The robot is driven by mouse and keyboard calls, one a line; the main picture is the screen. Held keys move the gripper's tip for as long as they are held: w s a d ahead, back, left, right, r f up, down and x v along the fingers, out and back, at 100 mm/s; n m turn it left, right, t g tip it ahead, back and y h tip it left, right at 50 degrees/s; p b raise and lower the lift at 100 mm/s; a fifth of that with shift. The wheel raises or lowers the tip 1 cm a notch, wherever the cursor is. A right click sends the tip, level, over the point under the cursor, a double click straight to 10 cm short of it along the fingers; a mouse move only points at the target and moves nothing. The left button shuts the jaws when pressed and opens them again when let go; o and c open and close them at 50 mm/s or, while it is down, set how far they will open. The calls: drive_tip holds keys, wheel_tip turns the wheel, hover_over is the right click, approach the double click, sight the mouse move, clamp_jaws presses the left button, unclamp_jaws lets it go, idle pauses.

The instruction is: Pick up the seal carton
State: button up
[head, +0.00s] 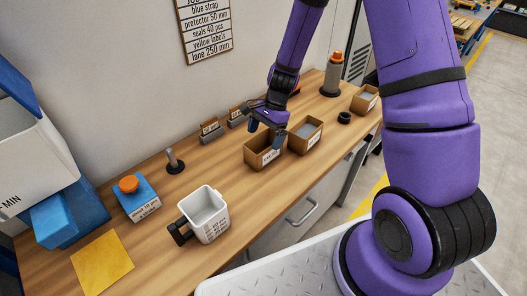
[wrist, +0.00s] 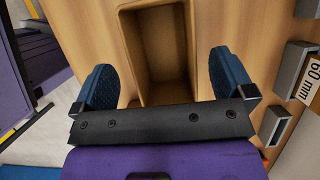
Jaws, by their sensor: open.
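Several open brown cartons stand on the wooden bench, with labels too small to read surely, so I cannot tell which is the seal carton. The left carton (head: 257,159) has a white front label. The middle carton (head: 307,144) and a far right carton (head: 364,104) hold something grey. My gripper (head: 266,132) is open above the left carton, pointing down. In the wrist view, my gripper (wrist: 162,65) has its blue fingers apart on either side of a carton (wrist: 127,40) with a bare brown inside; its near end is hidden by my gripper. I see no clear contact.
Small label holders (head: 211,130) stand behind the cartons.

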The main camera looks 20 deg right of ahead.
sight(262, 147)
drive_tip(key=shift+x, duration=2.2)
drive_tip(key=shift+w+d+f, duration=0.15)
drive_tip(key=shift+f, duration=0.2)
drive_tip(key=c, duration=1)
